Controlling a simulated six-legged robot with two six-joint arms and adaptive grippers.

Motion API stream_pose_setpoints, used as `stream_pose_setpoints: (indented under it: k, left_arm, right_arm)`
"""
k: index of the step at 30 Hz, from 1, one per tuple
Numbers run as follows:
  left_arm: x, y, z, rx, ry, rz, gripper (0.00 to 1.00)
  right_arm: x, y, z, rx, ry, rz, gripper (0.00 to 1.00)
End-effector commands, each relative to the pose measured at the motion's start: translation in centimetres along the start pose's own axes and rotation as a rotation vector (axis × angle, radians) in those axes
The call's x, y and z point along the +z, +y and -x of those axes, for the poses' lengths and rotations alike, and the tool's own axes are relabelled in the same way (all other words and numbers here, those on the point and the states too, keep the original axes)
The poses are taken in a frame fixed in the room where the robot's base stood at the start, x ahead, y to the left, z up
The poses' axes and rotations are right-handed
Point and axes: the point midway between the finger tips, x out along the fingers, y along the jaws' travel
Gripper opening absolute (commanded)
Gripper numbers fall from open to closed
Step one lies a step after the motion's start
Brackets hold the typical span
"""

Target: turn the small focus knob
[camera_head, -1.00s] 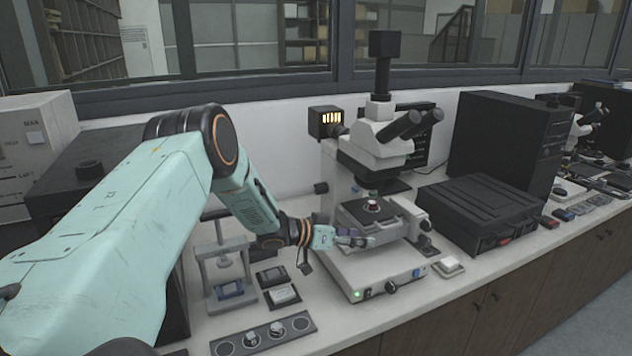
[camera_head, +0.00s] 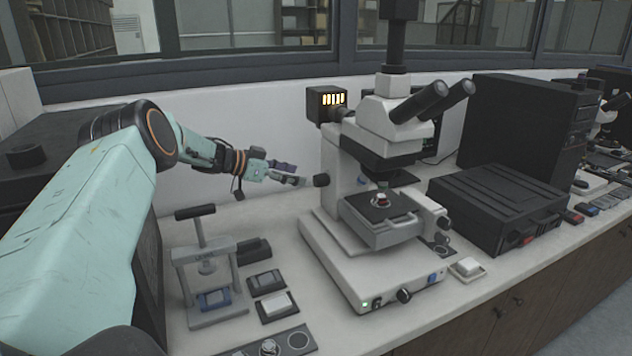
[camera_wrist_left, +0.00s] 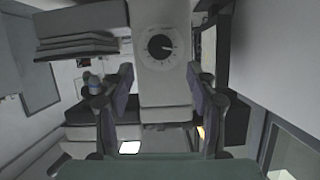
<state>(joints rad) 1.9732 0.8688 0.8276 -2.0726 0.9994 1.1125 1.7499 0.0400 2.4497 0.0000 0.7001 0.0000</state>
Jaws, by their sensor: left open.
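In the left wrist view the two fingers of the left gripper (camera_wrist_left: 159,80) are spread wide. My right gripper does not show.
A small hand press (camera_head: 205,265) and several dark sample blocks (camera_head: 264,280) stand left of the microscope base. A black case (camera_head: 490,205) lies to its right. Another knob (camera_head: 444,223) is on the microscope's right side. The wall (camera_head: 260,125) is behind my left gripper.

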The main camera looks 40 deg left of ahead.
Motion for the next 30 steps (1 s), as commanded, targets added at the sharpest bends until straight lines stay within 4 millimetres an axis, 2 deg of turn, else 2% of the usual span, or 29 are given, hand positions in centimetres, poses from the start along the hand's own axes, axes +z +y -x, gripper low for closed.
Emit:
stream_pose_setpoints:
  k: [5, 14, 18, 24, 30]
  left_arm:
    - [0.2, 0.2, -0.5, -0.001, -0.004, -0.004, 0.57]
    - [0.4, 0.6, -5.1, 0.000, -0.006, -0.006, 0.57]
    - [0.3, 0.4, -6.4, -0.003, -0.005, -0.004, 0.57]
    - [0.0, 0.3, -7.5, -0.001, -0.002, -0.003, 0.57]
    - [0.0, 0.2, -7.7, -0.001, -0.001, -0.001, 0.57]
  right_arm:
    - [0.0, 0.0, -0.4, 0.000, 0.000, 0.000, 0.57]
    - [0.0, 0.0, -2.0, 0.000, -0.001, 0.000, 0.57]
    - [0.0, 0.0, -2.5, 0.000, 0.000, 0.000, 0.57]
    - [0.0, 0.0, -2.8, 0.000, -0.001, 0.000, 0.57]
    - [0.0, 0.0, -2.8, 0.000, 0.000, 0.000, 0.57]
